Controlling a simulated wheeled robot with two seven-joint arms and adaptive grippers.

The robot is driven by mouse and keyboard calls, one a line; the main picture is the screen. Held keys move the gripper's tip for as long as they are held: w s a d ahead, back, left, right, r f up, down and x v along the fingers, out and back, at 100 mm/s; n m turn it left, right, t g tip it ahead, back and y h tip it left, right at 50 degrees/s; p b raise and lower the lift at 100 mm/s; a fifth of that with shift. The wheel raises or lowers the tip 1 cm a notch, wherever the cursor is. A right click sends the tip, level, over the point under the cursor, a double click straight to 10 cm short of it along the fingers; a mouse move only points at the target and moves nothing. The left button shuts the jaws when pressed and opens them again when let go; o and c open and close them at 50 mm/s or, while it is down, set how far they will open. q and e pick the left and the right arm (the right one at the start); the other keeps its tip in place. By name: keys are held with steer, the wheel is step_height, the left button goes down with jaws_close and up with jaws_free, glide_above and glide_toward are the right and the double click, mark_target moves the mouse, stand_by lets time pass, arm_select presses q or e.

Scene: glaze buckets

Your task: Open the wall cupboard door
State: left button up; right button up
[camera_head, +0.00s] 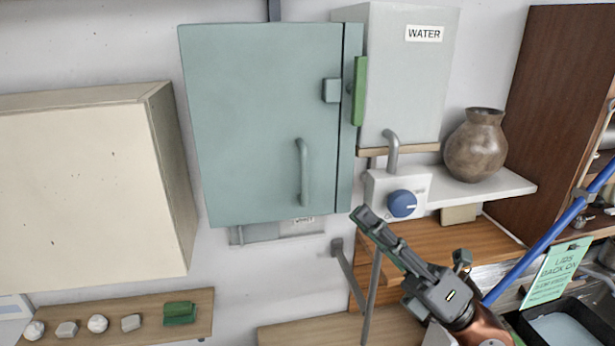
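The wall cupboard has a blue-green door (250,110), which looks shut, flat against its frame. A vertical bar handle (303,172) sits on the lower right part of the door. A small square block (331,90) and a green upright piece (360,90) sit near its upper right edge. My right gripper (366,218) is below and to the right of the handle, apart from it. It is seen at a slant, so I cannot tell whether its fingers are open; nothing shows in it. My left gripper is not in view.
A grey WATER box (410,75) with a pipe and blue knob (402,204) stands right of the cupboard. A brown vase (476,146) stands on a white shelf. A cream cabinet (80,190) is at left. A blue pole (550,235) slants at right.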

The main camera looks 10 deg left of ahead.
mark_target(304, 199)
steer(key=s+a+n+g+h, duration=0.1)
steer(key=a+n+g+h, duration=0.2)
steer(key=a+n, duration=0.3)
steer(key=w+a+r+t+h+p, duration=0.1)
steer(key=w+h, duration=0.1)
steer(key=w, duration=0.1)
steer(key=w+a+r+t+h+p, duration=0.1)
steer(key=w+a+t+h, duration=0.1)
steer(key=w, duration=0.1)
steer(key=w+a+r+n+t+h+p, duration=0.1)
steer(key=w, duration=0.2)
steer(key=shift+a+t+h, duration=0.3)
steer(key=shift+a+h, duration=0.05)
steer(key=shift+h, duration=0.05)
steer(key=shift+w+a+f+p, duration=0.25)
steer(key=shift+w+a+p, duration=0.15)
steer(key=shift+w+a, duration=0.15)
steer(key=shift+s, duration=0.1)
steer(key=shift+c, duration=0.2)
jaws_close()
